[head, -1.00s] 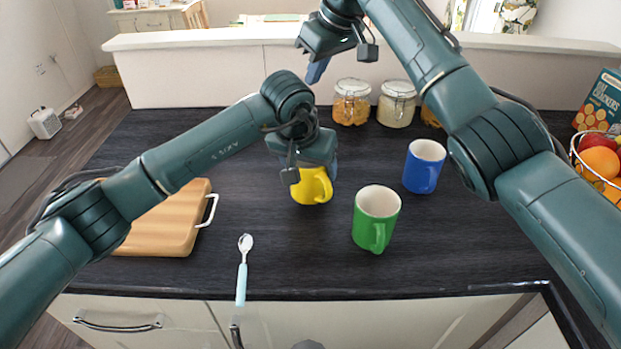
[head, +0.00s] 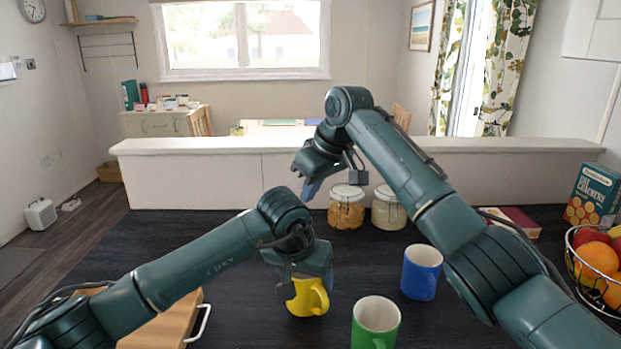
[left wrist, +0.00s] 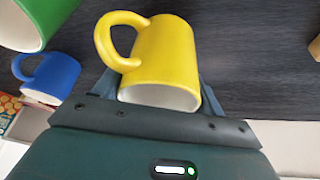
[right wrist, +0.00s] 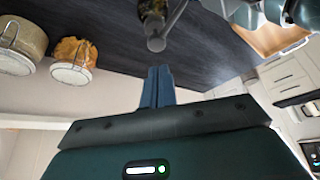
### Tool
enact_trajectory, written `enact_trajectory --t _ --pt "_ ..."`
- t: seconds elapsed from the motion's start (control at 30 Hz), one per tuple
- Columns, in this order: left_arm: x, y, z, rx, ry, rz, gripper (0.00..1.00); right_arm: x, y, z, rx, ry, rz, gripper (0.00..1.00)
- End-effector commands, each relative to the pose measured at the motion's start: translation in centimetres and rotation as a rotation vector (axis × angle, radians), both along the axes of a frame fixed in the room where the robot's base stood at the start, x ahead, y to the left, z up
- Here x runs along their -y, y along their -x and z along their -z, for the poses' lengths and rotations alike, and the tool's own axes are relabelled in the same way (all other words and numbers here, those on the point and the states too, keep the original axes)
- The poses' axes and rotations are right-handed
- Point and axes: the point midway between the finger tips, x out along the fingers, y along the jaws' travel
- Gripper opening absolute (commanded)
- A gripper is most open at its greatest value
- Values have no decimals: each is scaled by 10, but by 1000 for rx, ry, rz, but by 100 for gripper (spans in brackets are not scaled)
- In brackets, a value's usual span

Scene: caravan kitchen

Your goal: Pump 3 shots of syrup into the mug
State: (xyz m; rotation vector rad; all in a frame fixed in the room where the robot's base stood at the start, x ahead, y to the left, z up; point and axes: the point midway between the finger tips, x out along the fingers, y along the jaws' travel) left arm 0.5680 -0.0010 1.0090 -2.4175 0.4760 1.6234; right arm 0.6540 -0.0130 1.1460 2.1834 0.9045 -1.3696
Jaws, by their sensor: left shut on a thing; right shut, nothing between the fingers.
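My left gripper (head: 305,283) is shut on a yellow mug (head: 310,299), which fills the middle of the left wrist view (left wrist: 165,60). Whether the mug touches the counter is unclear. My right gripper (head: 312,188) is shut and empty, in the air behind and above the left one. In the right wrist view, its fingertips (right wrist: 158,72) point at the grey pump head (right wrist: 156,43) of a dark brown bottle (right wrist: 152,10), with a small gap in the picture. The bottle is hidden in the head view, and I cannot see into the mug there.
A blue mug (head: 421,272) and a green mug (head: 376,325) stand right of the yellow one. Glass jars (head: 346,208) stand near the back ledge (head: 220,160). A fruit basket (head: 595,275) is at the right, a cutting board (head: 165,325) at lower left.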

Motion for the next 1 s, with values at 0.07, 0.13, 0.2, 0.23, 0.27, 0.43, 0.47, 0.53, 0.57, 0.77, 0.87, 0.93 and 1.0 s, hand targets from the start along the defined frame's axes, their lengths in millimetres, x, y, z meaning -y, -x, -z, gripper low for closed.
enact_trajectory --t 0.07,0.13,0.2,0.23,0.27,0.43,0.47,0.53,0.57,0.77,0.87,0.93,1.0 --pt "0 0 -1 2 2 0 39 0 0 7 -2 0 0 0" --pt "0 0 -1 2 2 0 39 0 0 10 -1 0 1 0" --pt "0 0 -1 2 2 0 39 0 0 11 0 0 0 0" --pt "0 0 -1 2 2 0 39 0 0 12 0 0 0 0" --pt "0 0 -1 2 2 0 39 0 0 12 0 0 0 0" --pt "0 0 -1 2 2 0 39 0 0 12 0 0 0 0" --pt "0 0 -1 2 2 0 39 0 0 12 0 0 0 0" --pt "0 0 -1 2 2 0 39 0 0 12 0 0 0 0" --pt "0 0 -1 2 2 0 39 0 0 13 0 0 0 0" --pt "0 0 -1 2 2 0 39 0 0 20 -2 0 0 0" --pt "0 0 -1 2 2 0 39 0 0 24 -1 -1 0 0" --pt "0 0 -1 2 2 0 39 0 0 27 -1 -1 0 0" --pt "0 0 -1 2 2 0 39 0 0 30 -1 -1 0 0"
